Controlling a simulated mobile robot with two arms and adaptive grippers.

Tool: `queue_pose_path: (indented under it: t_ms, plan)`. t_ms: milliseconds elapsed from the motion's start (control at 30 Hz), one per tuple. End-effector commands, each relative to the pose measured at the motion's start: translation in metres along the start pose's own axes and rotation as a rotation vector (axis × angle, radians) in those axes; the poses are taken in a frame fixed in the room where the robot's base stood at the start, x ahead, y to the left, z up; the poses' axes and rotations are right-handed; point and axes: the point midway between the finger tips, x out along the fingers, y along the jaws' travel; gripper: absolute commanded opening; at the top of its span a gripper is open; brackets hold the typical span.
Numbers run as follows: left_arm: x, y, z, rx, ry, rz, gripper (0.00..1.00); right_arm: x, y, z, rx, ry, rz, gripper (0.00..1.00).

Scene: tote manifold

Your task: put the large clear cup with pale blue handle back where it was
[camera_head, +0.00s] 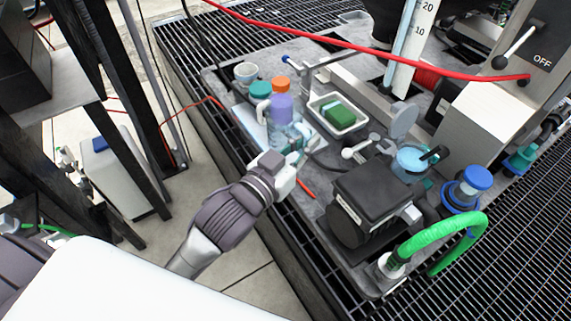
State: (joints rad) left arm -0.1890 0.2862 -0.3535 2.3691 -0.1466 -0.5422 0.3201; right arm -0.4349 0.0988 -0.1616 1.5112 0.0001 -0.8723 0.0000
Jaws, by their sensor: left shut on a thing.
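My left gripper (291,167) reaches in from the lower left and is shut at the near left edge of the grey work surface. It is shut on the large clear cup (292,136), which has pale bluish, see-through walls. Its pale blue handle is hard to make out and seems mostly hidden by the fingers. The cup is close beside a purple-topped bottle (281,108), and I cannot tell whether they touch. I cannot tell whether the cup rests on the surface or is slightly raised. My right gripper is not in view.
Bottles with orange (281,84) and teal (260,89) caps stand behind the cup. A white tray (316,102) holds a green block. A black box-shaped device (376,195), a green hose (440,232) and a blue-capped container (478,178) are to the right. A red cable (370,47) crosses above.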

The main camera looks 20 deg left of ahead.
Motion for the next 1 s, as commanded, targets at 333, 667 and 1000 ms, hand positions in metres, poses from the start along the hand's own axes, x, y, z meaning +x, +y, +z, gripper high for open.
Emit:
queue_pose_path:
  t_ms: [333, 667, 1000]
  plan:
    - [0.042, 0.009, 0.076, 0.003, 0.003, 0.116, 0.0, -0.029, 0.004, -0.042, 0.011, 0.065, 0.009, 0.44]
    - [0.064, -0.012, 0.098, 0.004, -0.001, 0.122, 0.0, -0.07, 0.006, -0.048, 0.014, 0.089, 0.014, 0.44]
    - [0.109, -0.07, 0.142, 0.003, 0.0, 0.122, 0.0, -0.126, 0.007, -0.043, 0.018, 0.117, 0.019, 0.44]
